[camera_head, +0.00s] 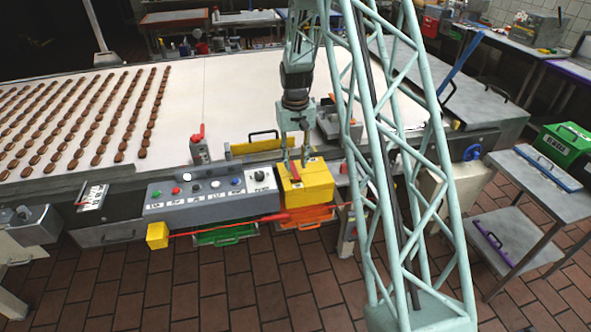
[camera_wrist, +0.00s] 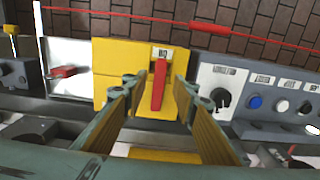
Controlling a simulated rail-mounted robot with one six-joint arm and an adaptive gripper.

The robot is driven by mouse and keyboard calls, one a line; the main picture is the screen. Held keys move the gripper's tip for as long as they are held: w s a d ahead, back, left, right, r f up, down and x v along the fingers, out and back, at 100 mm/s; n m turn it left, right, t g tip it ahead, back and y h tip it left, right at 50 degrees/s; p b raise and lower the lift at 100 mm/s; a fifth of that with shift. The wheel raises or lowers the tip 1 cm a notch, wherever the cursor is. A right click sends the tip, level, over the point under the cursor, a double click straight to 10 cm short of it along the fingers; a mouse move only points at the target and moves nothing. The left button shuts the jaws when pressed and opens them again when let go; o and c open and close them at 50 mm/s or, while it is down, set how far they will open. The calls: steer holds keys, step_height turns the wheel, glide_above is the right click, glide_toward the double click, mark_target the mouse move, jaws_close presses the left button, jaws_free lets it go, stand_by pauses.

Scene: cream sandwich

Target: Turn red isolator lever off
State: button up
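The red isolator lever (camera_head: 297,173) is on the top of a yellow box (camera_head: 318,191) at the right end of the control panel. In the wrist view the lever (camera_wrist: 158,85) stands in line with a small label on the yellow box (camera_wrist: 110,58). My gripper (camera_head: 296,165) points down over the box. In the wrist view its two fingers (camera_wrist: 159,88) are apart, one on each side of the lever, with visible gaps. I cannot tell exactly how far down beside the lever the fingertips reach.
A grey panel (camera_head: 212,201) with coloured buttons and a black knob (camera_wrist: 221,97) adjoins the box. A red cable (camera_head: 220,228) runs along the front. The conveyor (camera_head: 225,90) carries rows of brown pieces.

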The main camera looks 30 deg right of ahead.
mark_target(296, 174)
steer(key=shift+f, duration=1.9)
jaws_close()
